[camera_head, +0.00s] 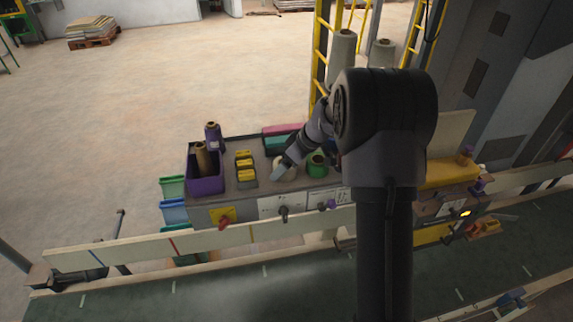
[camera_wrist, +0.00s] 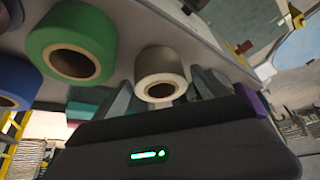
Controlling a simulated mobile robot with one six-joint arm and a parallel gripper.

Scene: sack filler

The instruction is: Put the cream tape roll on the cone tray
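The cream tape roll (camera_wrist: 160,68) is in the wrist view, ahead of my gripper (camera_wrist: 162,92). The two dark fingers are apart, one on each side of the roll's lower part, and I see no clear grip on it. In the head view my gripper (camera_head: 280,171) is over the bench at the cream roll (camera_head: 291,166), which it partly hides. The purple tray (camera_head: 206,186) at the bench's left end holds a brown cone (camera_head: 202,157); I take this as the cone tray. A purple cone (camera_head: 213,136) stands behind it.
A green tape roll (camera_head: 317,167) is right beside the cream one; it also shows in the wrist view (camera_wrist: 70,45) with a blue roll (camera_wrist: 14,84). Yellow blocks (camera_head: 244,167) stand between tray and rolls. A pink and teal bin (camera_head: 283,133) is behind.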

